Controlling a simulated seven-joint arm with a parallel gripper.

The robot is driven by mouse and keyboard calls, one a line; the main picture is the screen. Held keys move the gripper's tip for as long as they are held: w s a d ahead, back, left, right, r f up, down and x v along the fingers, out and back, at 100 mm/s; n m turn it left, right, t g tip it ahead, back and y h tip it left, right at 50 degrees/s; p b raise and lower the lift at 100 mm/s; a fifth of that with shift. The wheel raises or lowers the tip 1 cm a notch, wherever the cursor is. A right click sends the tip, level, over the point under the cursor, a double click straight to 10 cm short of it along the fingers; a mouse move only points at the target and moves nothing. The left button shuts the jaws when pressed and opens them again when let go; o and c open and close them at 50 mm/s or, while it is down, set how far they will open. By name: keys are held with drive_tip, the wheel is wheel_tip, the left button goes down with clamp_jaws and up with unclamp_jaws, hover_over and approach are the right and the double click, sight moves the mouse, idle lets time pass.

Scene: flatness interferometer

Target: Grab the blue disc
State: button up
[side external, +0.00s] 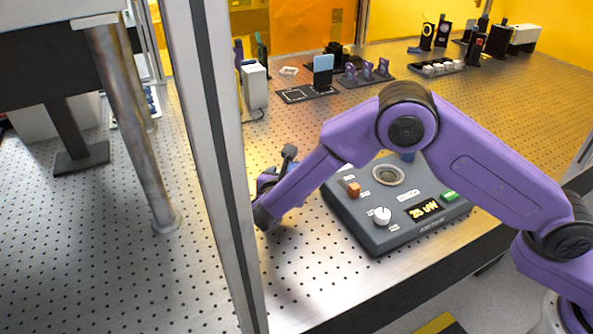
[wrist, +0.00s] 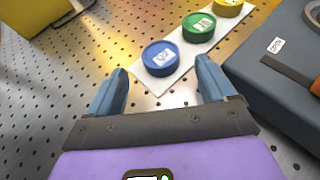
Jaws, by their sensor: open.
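The blue disc (wrist: 160,58) is a short round puck with a white label. It lies on the near end of a white strip (wrist: 180,72) on the perforated table, in the wrist view. My gripper (wrist: 165,78) is open, with one blue finger on each side of the picture and the disc ahead, between and a little beyond the fingertips. It does not visibly touch the disc. In the side view my gripper (side external: 268,185) is low over the table, left of the control box, and the disc is hidden there.
A green disc (wrist: 198,27) and a yellow disc (wrist: 228,8) share the strip. The dark control box (side external: 395,205) stands close on the right. A yellow object (wrist: 35,14) is at the wrist view's upper left. A metal post (side external: 205,170) crosses the side view. Bare table lies left of the strip.

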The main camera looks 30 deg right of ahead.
drive_tip(key=x, duration=0.5)
drive_tip(key=shift+d+r, duration=0.1)
drive_tip(key=shift+r, duration=0.15)
drive_tip(key=c, duration=1.2)
drive_tip(key=shift+o, duration=0.2)
drive_tip(key=shift+r, duration=0.1)
